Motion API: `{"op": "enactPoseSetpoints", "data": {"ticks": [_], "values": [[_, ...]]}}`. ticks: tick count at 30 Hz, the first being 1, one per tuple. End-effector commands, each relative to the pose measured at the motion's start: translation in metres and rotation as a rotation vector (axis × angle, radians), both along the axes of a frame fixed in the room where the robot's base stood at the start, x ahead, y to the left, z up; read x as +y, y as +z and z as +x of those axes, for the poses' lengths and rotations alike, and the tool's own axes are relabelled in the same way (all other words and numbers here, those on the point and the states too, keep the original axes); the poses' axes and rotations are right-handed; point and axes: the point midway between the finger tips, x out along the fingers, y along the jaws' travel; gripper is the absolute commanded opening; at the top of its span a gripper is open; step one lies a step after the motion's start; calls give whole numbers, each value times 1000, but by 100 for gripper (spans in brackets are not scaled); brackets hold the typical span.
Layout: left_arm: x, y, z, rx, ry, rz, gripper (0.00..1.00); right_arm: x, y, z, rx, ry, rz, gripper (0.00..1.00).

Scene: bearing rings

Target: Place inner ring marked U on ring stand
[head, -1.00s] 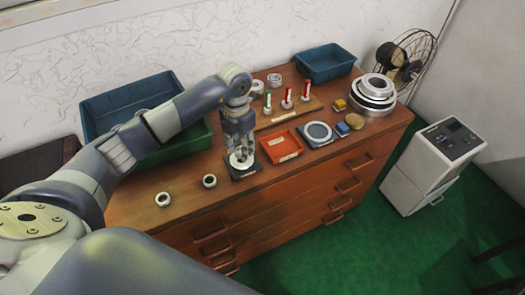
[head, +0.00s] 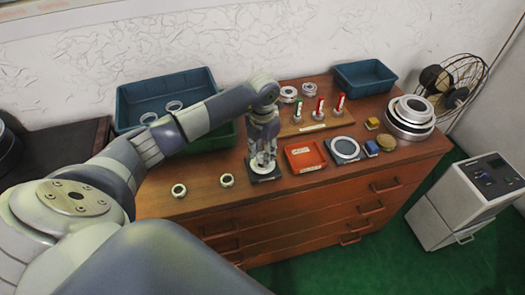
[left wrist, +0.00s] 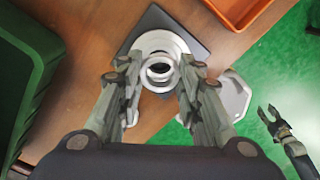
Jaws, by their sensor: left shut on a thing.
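My left gripper (head: 262,160) points down over a dark square stand (head: 277,175) near the dresser's front edge. In the left wrist view its fingertips (left wrist: 157,75) are shut on a small silver ring (left wrist: 160,85). A wider pale ring-shaped piece (left wrist: 152,40) shows around and behind it on the dark square plate (left wrist: 190,38). I cannot tell whether the held ring touches that piece. No U marking is readable. My right gripper (left wrist: 267,112) shows small at the right of the left wrist view, its fingers apart and empty, over the green floor.
Two small rings (head: 179,190) (head: 227,180) lie left of the stand. A red tray (head: 305,156) and a plate with a round disc (head: 345,149) are to its right. Blue bins (head: 137,100) (head: 364,76) and a board with red and green pegs (head: 312,128) stand behind.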

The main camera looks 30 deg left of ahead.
Motion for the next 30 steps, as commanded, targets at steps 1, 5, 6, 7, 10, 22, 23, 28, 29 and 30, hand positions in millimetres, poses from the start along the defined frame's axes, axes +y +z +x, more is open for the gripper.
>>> {"op": "enactPoseSetpoints", "data": {"ticks": [1, 5, 6, 7, 10, 22, 23, 28, 29, 30], "values": [[0, 0, 0, 0, 0, 0, 9, -3, 0, 2, -4, -1, -2, 40], [0, 1, 0, 0, 0, 0, 9, -6, 1, 3, -6, -3, -7, 40], [0, 1, 0, 0, 0, 0, 9, -6, 1, 3, -6, -4, -7, 40], [0, 1, 0, 0, 0, 0, 9, -7, 1, 3, -5, -4, -8, 40], [0, 0, 0, 0, 0, 0, 9, -6, 0, 3, -5, -4, -7, 40], [0, -10, 0, 0, 0, 1, 9, -6, -8, 2, -4, -3, -6, 40], [0, -11, 0, 0, 0, 1, 9, -5, -9, 2, -3, -2, -6, 40], [1, -16, 0, 0, 1, 1, 9, -2, -13, 2, -3, -1, -2, 40], [1, -17, 0, 0, 1, 1, 9, -2, -13, 2, -4, -1, -2, 40], [1, -18, 0, 0, 1, 1, 9, -1, -14, 2, -3, -1, -1, 40]]}}
